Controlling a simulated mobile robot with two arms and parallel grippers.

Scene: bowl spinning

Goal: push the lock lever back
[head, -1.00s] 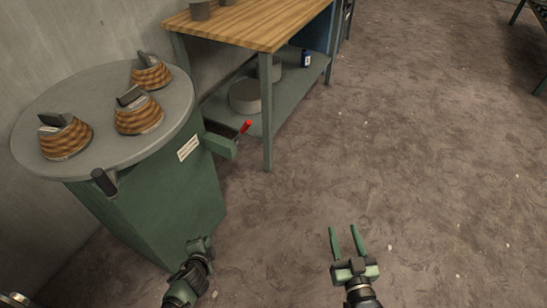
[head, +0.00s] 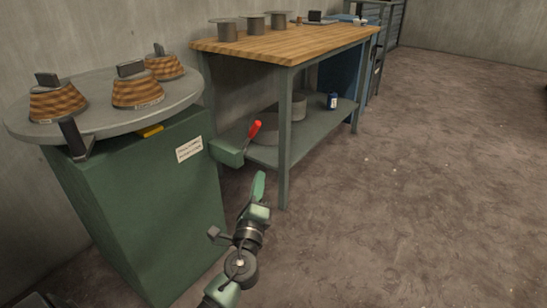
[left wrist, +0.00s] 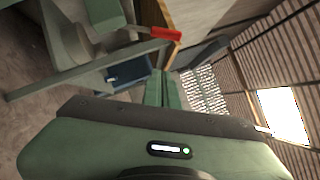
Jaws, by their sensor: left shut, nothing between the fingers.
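The lock lever, with a red grip (head: 255,131), sticks up from a green bracket (head: 228,152) on the right side of the green machine (head: 140,210). My left gripper (head: 259,175) is shut and empty. In the head view it is just below the lever and bracket, apparently apart from them. Its closed fingers show side by side in the left wrist view (left wrist: 162,78). My right gripper is out of view.
A round grey turntable (head: 110,118) with several striped wooden bowls tops the machine; a dark handle (head: 74,138) hangs at its front edge. A wooden-topped bench (head: 290,42) stands close behind the lever, its front leg (head: 284,140) near my gripper. The floor at right is clear.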

